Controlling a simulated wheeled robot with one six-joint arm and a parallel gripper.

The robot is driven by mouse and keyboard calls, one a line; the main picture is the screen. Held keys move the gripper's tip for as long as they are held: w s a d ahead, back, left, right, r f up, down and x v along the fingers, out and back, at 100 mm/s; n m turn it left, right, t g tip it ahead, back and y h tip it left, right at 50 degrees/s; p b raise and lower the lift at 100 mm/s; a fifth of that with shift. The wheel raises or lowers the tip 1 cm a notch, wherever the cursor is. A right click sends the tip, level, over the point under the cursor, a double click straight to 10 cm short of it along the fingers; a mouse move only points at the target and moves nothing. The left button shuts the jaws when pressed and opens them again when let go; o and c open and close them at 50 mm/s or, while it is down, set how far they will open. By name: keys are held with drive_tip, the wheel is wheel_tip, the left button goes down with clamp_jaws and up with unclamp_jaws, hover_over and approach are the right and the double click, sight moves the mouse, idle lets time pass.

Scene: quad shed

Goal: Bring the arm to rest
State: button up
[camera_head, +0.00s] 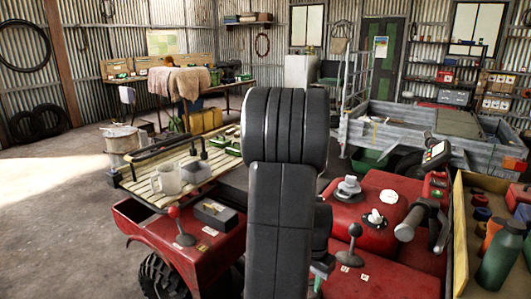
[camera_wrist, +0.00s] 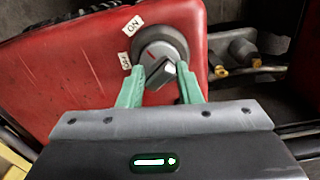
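My arm (camera_head: 283,200) rises large and dark in the middle of the head view and hides part of the red quad. My gripper (camera_wrist: 159,71) shows in the wrist view with two green fingers spread apart. A grey rotary knob (camera_wrist: 164,50) on a red panel (camera_wrist: 75,85) lies between and beyond the fingertips. The fingers look open, with gaps beside the knob's raised grip; contact cannot be told. ON and OFF labels (camera_wrist: 131,28) sit at the knob's left. In the head view only a bit of green gripper shows low beside my arm.
The red quad (camera_head: 380,260) carries levers, caps and a handlebar grip (camera_head: 405,231). A crate with bottles (camera_head: 461,235) stands at right, a grey trailer (camera_head: 400,139) behind. Open floor (camera_head: 45,220) lies far left.

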drive_tip(key=shift+n, duration=0.4)
wheel_tip(320, 180, up, 8)
drive_tip(key=p, duration=0.6)
drive_tip(key=shift+f, duration=0.15)
